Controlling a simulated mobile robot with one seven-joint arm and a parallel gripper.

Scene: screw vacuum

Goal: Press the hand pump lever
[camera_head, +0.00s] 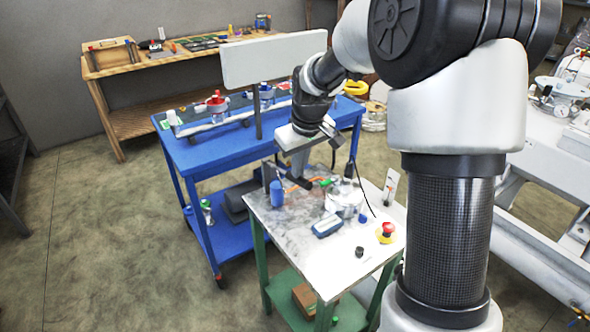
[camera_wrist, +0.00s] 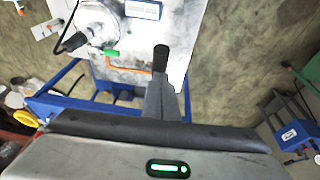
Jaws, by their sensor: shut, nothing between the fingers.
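My gripper (camera_head: 298,178) points down over the far left part of the metal-topped work table (camera_head: 290,230). Its fingers are shut with nothing between them; in the wrist view the dark fingertips (camera_wrist: 161,52) show as one narrow shape over the table top. A round silver vessel (camera_head: 343,196) stands right of the gripper, with a green part (camera_wrist: 111,53) beside it. A thin orange piece (camera_wrist: 128,70) runs from near the green part towards the fingertips. I cannot tell for sure which part is the hand pump lever, or whether the fingers touch anything.
A blue cylinder (camera_head: 277,192) stands left of the gripper. A blue box (camera_head: 327,226) and a red button on a yellow base (camera_head: 386,232) are on the table. A blue cart (camera_head: 210,150) stands behind. The table's front left is clear.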

